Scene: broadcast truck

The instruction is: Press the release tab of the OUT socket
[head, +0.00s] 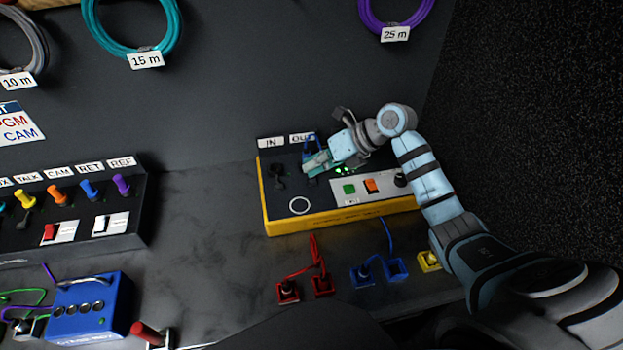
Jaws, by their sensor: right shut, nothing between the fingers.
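A yellow-edged black unit (283,222) stands on the bench, with an IN label (271,143) and an OUT label (301,138) at its back left. My right gripper (307,171) is shut and empty, with its fingertips over the unit just below the OUT label. The OUT socket and its release tab are mostly hidden by the gripper; a bit of blue (309,146) shows beside it. I cannot tell whether the fingertips touch the tab. A dark connector (277,173) is below the IN label. My left gripper is not in view.
The unit also carries a green button (349,189), an orange switch (371,185) and a black knob (400,180). Red (288,290), blue (362,275) and yellow (428,261) connectors lie in front. A labelled panel (75,215) and a blue box (88,308) stand left. Bare bench (205,220) lies between.

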